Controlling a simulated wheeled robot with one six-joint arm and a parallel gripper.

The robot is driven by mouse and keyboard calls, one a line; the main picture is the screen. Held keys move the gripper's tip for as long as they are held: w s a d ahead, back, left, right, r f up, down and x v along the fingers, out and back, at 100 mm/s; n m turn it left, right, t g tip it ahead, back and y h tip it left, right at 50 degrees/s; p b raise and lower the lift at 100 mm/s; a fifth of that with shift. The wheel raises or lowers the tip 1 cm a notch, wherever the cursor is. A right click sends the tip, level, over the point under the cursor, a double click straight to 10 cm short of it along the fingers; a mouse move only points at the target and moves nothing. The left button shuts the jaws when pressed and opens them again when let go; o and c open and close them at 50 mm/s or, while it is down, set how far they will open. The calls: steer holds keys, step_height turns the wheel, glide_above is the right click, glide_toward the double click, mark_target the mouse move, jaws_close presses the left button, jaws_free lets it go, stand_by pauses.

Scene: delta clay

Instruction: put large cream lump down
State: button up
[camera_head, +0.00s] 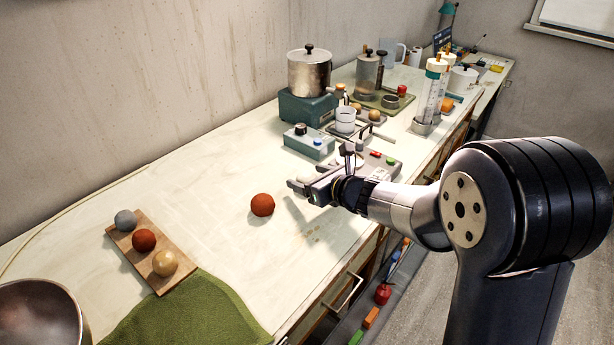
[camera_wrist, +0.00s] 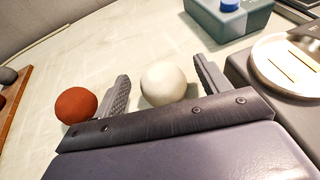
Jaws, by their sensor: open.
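The large cream lump (camera_wrist: 170,84) is a smooth, pale ball in the wrist view. It sits between the two fingers of my gripper (camera_wrist: 161,68), with a visible gap on the left side. It seems to rest on the pale bench top, but its underside is hidden by the gripper body. In the head view my gripper (camera_head: 318,173) is low over the bench, right of a rust-red ball (camera_head: 262,205). The red ball also shows in the wrist view (camera_wrist: 76,105), just outside the left finger.
A wooden board (camera_head: 122,240) holds grey, rust and tan balls at the left. A green cloth (camera_head: 190,315) and a metal bowl (camera_head: 40,315) lie nearer. A teal-grey box (camera_head: 308,142) and a scale (camera_head: 380,162) stand close beyond my gripper.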

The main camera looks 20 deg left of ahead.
steer(key=v, duration=1.1)
steer(key=shift+a, duration=0.1)
